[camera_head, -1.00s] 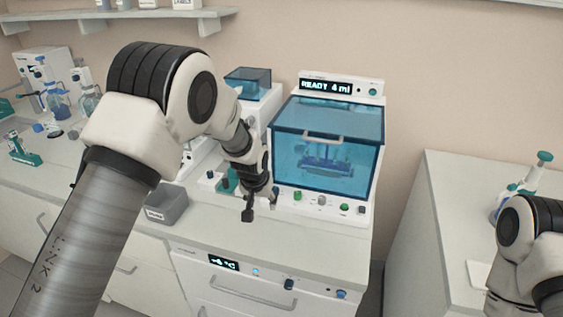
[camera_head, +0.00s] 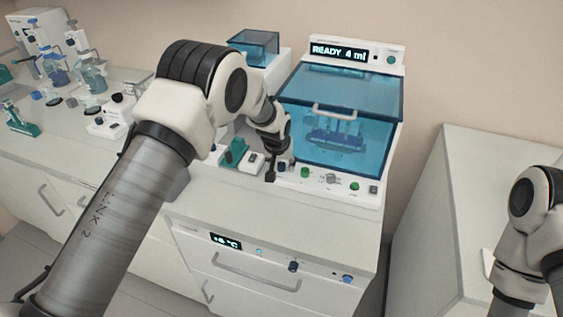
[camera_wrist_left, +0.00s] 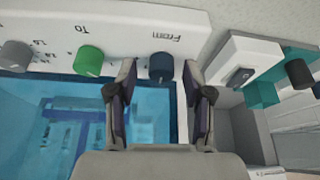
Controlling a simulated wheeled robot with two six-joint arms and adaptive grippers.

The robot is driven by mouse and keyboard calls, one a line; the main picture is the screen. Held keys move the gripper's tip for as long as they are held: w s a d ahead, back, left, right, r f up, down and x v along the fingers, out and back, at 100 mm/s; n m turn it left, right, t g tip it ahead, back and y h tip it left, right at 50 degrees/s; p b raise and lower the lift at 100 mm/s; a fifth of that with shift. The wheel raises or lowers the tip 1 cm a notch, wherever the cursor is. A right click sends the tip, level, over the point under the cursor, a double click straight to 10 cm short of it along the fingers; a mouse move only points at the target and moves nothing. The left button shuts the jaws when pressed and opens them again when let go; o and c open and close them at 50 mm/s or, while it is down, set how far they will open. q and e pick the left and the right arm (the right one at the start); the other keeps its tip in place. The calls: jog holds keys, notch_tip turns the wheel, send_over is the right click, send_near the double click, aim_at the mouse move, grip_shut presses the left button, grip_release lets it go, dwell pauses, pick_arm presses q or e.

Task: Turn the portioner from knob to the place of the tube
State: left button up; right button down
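The portioner (camera_head: 392,130) is a white machine with a blue see-through lid and a display reading READY 4 ml. The from knob (camera_wrist_left: 161,66) is dark blue and sits beside the word From in the left wrist view. My left gripper (camera_wrist_left: 159,82) is open, with one fingertip on each side of this knob in the picture; contact does not show. In the head view my left gripper (camera_head: 279,172) is at the left end of the knob row and hides the from knob. The green to knob (camera_wrist_left: 89,61) is beside it. A tube rack (camera_head: 338,130) shows behind the lid.
A small device with a green part (camera_head: 236,151) stands close left of my gripper. The counter strip in front is clear. My right arm shows at the right edge.

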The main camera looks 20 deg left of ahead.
pick_arm(q)
jog(key=shift+s+a+r, duration=0.1)
jog(key=shift+s+r, duration=0.1)
jog(key=c, duration=0.5)
grip_shut()
